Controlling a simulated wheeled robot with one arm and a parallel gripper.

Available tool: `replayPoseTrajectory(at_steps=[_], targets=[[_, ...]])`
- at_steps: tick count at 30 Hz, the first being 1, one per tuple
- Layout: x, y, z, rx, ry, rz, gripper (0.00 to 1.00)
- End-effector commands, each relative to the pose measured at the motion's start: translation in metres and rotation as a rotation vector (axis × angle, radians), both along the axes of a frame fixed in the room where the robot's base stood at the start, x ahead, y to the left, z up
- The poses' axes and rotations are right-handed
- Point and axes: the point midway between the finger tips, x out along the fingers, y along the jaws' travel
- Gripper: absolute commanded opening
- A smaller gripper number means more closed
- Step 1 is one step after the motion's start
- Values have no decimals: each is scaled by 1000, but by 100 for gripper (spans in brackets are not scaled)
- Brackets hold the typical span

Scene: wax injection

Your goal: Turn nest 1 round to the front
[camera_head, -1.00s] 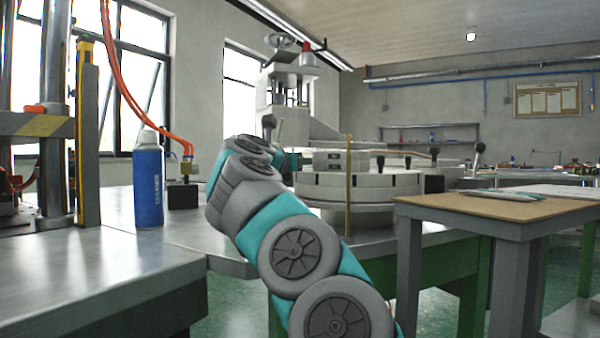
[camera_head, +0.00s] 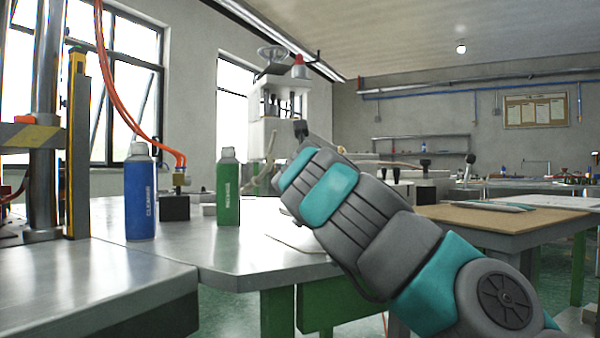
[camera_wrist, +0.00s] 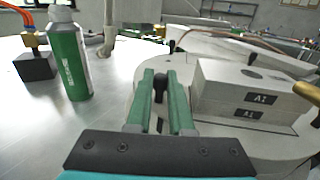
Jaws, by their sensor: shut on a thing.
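In the wrist view my gripper (camera_wrist: 160,78) has its two green fingers on either side of a black knob (camera_wrist: 160,86), shut on it. The knob stands at the near edge of a pale round turntable (camera_wrist: 232,142). Right of the fingers, a grey two-part mould block (camera_wrist: 240,88) sits on the turntable; its dark labels seem to read A1. In the head view my arm hides the gripper, the held knob and most of the turntable. I cannot read a nest number.
A blue bottle (camera_head: 140,192) and a green bottle (camera_head: 228,188) stand on the metal bench (camera_head: 215,262). The green bottle (camera_wrist: 69,55) is left of my gripper in the wrist view. A brown-topped table (camera_head: 480,222) is on the right. A brass-coloured handle (camera_wrist: 307,92) shows at the wrist view's right edge.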

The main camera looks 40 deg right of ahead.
Motion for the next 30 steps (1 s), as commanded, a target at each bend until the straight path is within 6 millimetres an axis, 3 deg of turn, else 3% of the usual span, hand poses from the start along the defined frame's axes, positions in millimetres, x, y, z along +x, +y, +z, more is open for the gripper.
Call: replayPoseTrajectory(at_steps=[26,27,30], targets=[[-12,-1,1,0,-1,-2,0],[-12,-1,1,0,-1,-3,24],[-12,-1,1,0,-1,-2,35]])
